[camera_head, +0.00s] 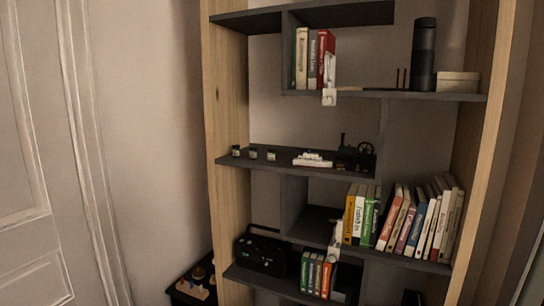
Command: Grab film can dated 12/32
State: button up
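Three small can-like containers with dark lids and pale labels stand in a row on the left part of the middle shelf (290,168). They are the left can (236,151), the middle can (253,153) and the right can (271,156). They stand apart from each other near the shelf's front edge. The labels are too small to read, so I cannot tell which one is dated 12/32. My gripper is not in view.
White stacked items (312,160) and a dark model machine (357,153) stand right of the cans. Books (405,218) fill the lower shelf. A dark cylinder (424,54) stands above. A wooden upright (228,110) borders the left side.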

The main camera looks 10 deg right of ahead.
aim_at(271, 151)
jog(key=i+j, duration=0.15)
jog(key=i, duration=0.8)
jog(key=i+j, duration=0.15)
jog(key=i, duration=0.8)
jog(key=j+u, duration=0.05)
